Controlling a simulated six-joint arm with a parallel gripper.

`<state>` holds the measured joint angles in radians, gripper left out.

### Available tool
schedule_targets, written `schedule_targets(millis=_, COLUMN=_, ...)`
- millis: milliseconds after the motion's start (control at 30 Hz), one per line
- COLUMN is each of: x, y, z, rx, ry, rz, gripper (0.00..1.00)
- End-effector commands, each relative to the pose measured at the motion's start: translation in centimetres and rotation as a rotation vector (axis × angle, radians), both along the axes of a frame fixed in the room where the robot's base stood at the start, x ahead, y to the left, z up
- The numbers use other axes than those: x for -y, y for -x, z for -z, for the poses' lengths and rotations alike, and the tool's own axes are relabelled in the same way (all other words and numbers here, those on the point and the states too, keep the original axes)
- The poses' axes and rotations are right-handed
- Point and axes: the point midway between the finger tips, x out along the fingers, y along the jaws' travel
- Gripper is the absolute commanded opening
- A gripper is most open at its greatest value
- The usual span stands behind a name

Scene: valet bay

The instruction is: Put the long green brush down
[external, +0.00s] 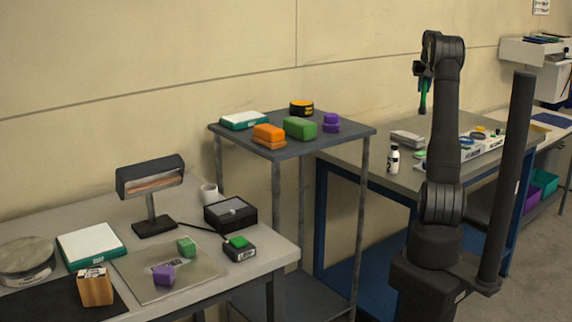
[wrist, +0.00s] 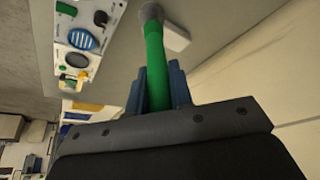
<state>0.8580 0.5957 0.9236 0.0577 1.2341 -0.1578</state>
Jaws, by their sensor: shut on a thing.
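The long green brush (wrist: 155,62) is in my gripper (wrist: 158,88), with its green handle between the two blue-grey fingers and a grey rounded end beyond them in the wrist view. In the external view the brush (external: 423,98) hangs roughly upright, below my gripper (external: 421,72). It appears high above the grey-topped, blue-framed bench (external: 385,178), apart from its surface.
On the bench are a white tray (wrist: 88,48) with several items, a white bottle (external: 392,158) and a grey box (external: 407,138). A grey stand (external: 290,150) with coloured blocks stands left. Part of the bench top (wrist: 215,30) is bare.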

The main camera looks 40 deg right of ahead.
Motion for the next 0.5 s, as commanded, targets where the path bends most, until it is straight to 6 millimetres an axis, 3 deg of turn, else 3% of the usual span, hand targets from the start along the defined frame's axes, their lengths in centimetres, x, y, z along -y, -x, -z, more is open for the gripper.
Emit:
schedule_targets(millis=100, x=-0.1, y=0.0, z=4.1, rx=-0.002, ry=-0.003, rz=0.0, gripper=0.0)
schedule_targets(millis=200, x=0.0, y=0.0, z=6.2, rx=-0.001, ry=0.0, rz=-0.001, gripper=0.0)
schedule_targets(millis=367, x=-0.3, y=-0.8, z=8.2, rx=-0.001, ry=-0.001, rz=-0.002, gripper=0.0)
schedule_targets(millis=500, x=-1.3, y=-3.3, z=9.9, rx=-0.001, ry=-0.001, rz=-0.004, gripper=0.0)
